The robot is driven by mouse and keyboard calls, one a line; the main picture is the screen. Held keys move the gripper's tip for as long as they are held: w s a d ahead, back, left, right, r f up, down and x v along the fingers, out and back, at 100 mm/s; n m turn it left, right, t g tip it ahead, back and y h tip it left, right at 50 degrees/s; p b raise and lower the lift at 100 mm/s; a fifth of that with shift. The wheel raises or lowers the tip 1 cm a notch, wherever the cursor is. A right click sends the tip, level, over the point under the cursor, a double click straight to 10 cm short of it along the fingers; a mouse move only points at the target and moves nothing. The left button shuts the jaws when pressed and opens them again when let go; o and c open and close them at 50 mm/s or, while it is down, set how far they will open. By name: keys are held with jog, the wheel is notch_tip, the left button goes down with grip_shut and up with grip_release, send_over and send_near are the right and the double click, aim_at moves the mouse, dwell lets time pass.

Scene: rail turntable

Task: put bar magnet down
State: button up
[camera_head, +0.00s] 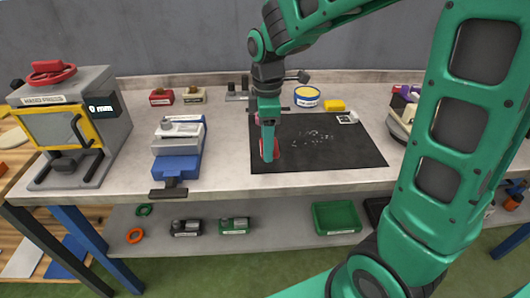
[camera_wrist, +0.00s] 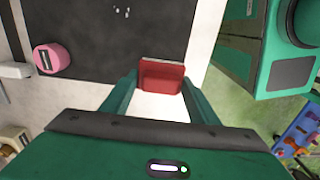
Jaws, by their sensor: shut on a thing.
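The bar magnet, a red block with a pale grey end (camera_wrist: 162,77), is between the two green fingers of my gripper (camera_wrist: 160,90) in the wrist view. The fingers are shut on it. In the head view my gripper (camera_head: 268,157) points down over the left part of the black mat (camera_head: 330,158), low near the bench surface. The magnet is mostly hidden by the fingers there. I cannot tell whether it touches the surface. A pink round piece with a dark slot (camera_wrist: 52,60) stands beside the gripper, apart from it.
A hand press (camera_head: 75,125) and a blue-grey vise (camera_head: 178,150) stand to the left. A round blue-rimmed tin (camera_head: 307,97) and a yellow block (camera_head: 334,106) are behind the mat. A shelf below holds a green tray (camera_head: 336,218).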

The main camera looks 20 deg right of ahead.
jog(key=shift+f, duration=2.05)
jog(key=shift+f, duration=0.3)
